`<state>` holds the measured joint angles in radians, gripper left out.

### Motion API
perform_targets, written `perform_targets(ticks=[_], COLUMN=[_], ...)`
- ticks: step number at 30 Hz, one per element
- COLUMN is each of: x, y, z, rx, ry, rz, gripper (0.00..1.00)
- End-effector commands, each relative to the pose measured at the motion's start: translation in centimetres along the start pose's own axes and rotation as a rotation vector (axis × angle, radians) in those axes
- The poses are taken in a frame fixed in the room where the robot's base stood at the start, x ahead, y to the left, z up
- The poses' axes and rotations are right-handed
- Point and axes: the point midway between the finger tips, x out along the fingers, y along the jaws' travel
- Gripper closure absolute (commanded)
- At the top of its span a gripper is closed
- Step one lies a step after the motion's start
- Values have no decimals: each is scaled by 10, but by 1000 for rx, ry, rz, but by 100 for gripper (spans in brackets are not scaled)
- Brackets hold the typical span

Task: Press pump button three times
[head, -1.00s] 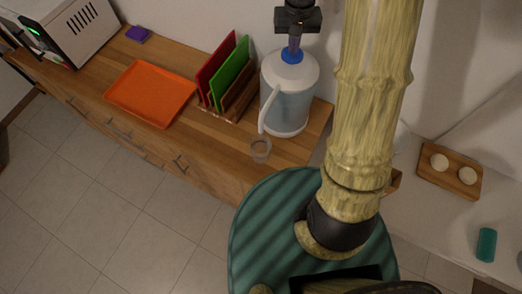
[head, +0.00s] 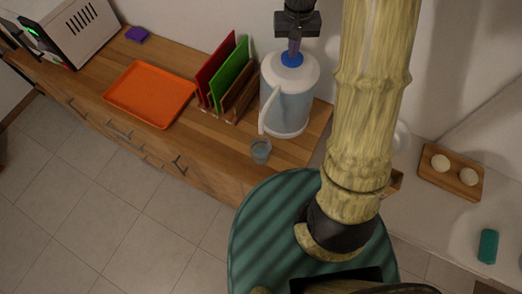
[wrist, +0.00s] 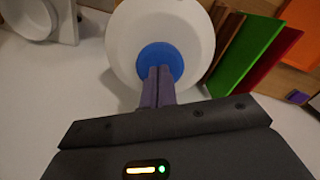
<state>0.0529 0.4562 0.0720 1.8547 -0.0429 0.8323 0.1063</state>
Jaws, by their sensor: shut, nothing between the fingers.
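The pump dispenser (head: 288,98) is a white-topped jug with a pale blue clear body, a handle-like spout and a blue pump button (head: 292,59) on top. It stands upright at the right end of the wooden counter. My gripper (head: 294,49) is shut and empty above it, with its purple fingertips at the button, seemingly touching it. In the wrist view the fingers (wrist: 158,80) overlap the blue button (wrist: 157,57) and hide part of it. A clear glass (head: 261,151) stands below the spout and seems to hold bluish liquid.
Red and green boards (head: 232,72) stand in a rack just left of the dispenser. An orange tray (head: 150,94) lies farther left, with a white appliance (head: 72,32) beyond. A wooden board (head: 450,176) with two pale round items lies at right.

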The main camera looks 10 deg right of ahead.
Motion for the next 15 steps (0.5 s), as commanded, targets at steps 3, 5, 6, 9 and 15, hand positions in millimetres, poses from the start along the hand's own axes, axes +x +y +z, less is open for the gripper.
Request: perform_targets(ticks=[3, 5, 6, 9, 15], x=[-8, -11, -13, -18, -28], y=[0, 0, 0, 0, 0], z=[0, 0, 0, 0, 0], rx=[0, 0, 0, 0, 0], ry=[-1, -1, -1, -1, 0], rz=[0, 0, 0, 0, 0], gripper=[100, 100, 100, 100, 100])
